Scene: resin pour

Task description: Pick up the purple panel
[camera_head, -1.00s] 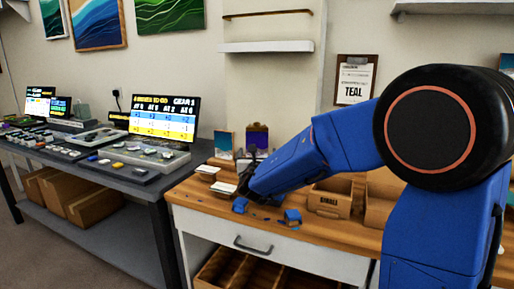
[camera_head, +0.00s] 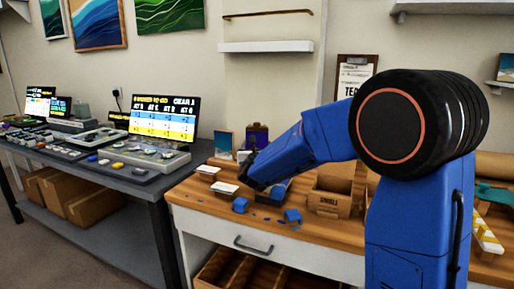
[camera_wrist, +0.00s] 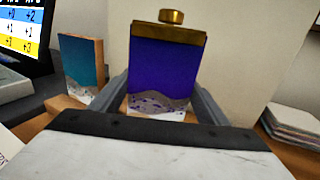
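The purple panel (camera_wrist: 158,72) stands upright, straight ahead in the wrist view. It has a grey and white wavy lower part and a brass knob at its top edge. In the head view the purple panel (camera_head: 257,133) shows at the back of the wooden bench, beyond my gripper. My gripper (camera_wrist: 161,98) is open, with one finger to each side of the panel's lower part. I cannot tell whether the fingers reach around it or touch it. In the head view my gripper (camera_head: 245,172) is partly hidden by my wrist.
A teal panel (camera_wrist: 82,66) stands close to the left of the purple one. White-topped stacks (camera_head: 224,188) and small blue blocks (camera_head: 240,205) lie on the bench top. A labelled wooden bin (camera_head: 329,204) stands to the right. The wall is close behind.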

